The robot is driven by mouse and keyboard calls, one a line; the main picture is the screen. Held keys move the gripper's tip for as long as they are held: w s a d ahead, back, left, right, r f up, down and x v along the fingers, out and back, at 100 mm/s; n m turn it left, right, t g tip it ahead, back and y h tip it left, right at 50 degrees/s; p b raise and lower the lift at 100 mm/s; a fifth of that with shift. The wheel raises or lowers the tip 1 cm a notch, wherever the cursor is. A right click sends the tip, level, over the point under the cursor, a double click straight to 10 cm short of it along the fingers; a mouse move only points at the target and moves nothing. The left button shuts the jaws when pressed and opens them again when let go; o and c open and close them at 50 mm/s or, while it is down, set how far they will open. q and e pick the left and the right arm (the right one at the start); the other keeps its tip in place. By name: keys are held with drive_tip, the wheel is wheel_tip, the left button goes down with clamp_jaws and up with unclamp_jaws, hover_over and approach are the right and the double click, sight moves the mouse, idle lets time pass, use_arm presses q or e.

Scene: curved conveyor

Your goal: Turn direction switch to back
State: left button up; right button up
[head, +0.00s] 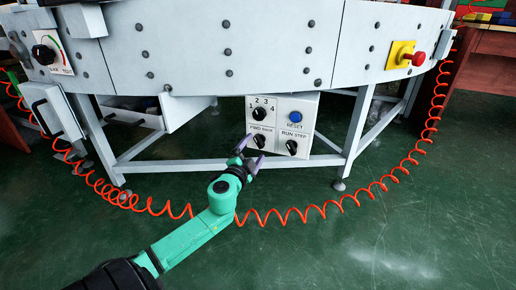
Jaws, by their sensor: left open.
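The direction switch (259,141) is a black rotary knob under the "FWD BACK" label on the white control box (306,104). The box hangs below the curved conveyor. My left gripper (251,152), with grey-purple fingertips on a green arm, is open in front of the box's lower left corner. My right gripper is not in view.
The box also has a numbered selector knob (259,114), a blue reset button (296,117) and a run/step knob (291,147). A red emergency button (418,59) sits on a yellow plate at right. A coiled orange cable (321,208) hangs low across the frame. The green floor is open.

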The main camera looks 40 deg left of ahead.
sight(258, 144)
use_arm(q)
drive_tip(key=x, duration=0.3)
drive_tip(key=shift+w+f+b, duration=0.15)
drive_tip(key=shift+w+b, duration=0.05)
drive_tip(key=shift+b, duration=0.2)
drive_tip(key=shift+w+a, duration=0.25)
drive_tip(key=shift+w, duration=0.2)
drive_tip(key=c, duration=1.4)
drive_tip(key=shift+o, duration=0.2)
